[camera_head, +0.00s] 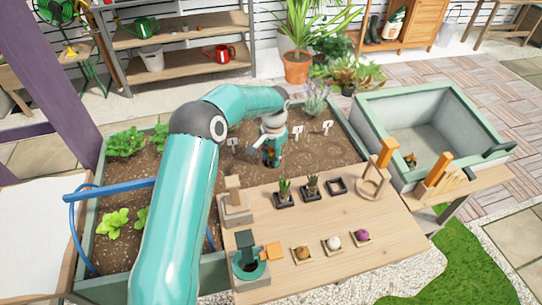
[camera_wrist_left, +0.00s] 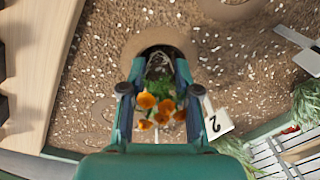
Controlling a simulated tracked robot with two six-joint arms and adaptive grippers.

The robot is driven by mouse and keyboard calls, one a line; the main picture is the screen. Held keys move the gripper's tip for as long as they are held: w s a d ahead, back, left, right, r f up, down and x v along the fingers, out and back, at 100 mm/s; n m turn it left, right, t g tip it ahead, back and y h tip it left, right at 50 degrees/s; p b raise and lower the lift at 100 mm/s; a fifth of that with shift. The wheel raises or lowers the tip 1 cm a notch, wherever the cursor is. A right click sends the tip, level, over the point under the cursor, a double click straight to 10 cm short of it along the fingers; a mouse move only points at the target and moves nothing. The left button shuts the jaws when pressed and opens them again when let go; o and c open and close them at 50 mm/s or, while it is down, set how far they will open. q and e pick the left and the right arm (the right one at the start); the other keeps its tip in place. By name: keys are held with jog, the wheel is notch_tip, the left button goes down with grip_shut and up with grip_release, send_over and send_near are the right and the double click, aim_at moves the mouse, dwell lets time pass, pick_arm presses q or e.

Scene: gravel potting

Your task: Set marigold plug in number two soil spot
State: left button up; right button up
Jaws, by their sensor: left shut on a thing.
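My left gripper (camera_head: 270,158) is over the soil of the planter bed (camera_head: 325,150), pointing down. It is shut on the marigold plug (camera_wrist_left: 158,108), whose orange flowers and green leaves show between the fingers (camera_wrist_left: 153,90) in the left wrist view. Just beyond the fingers there is a dark round hole (camera_wrist_left: 150,45) in the soil, overlapping the plug's far end. I cannot tell how deep the plug sits. The white number 2 marker (camera_wrist_left: 217,123) stands right beside the gripper. My right gripper is not in view.
Other white markers (camera_head: 327,127) stand in the bed, with lavender (camera_head: 316,97) behind. A green-rimmed basin (camera_head: 375,118) is at right.

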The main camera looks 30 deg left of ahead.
pick_arm(q)
jog(key=shift+f, duration=0.25)
jog(key=o, duration=1.3)
jog(key=shift+r, duration=0.15)
jog(key=shift+r+p, duration=3)
jog(key=shift+r, duration=1.35)
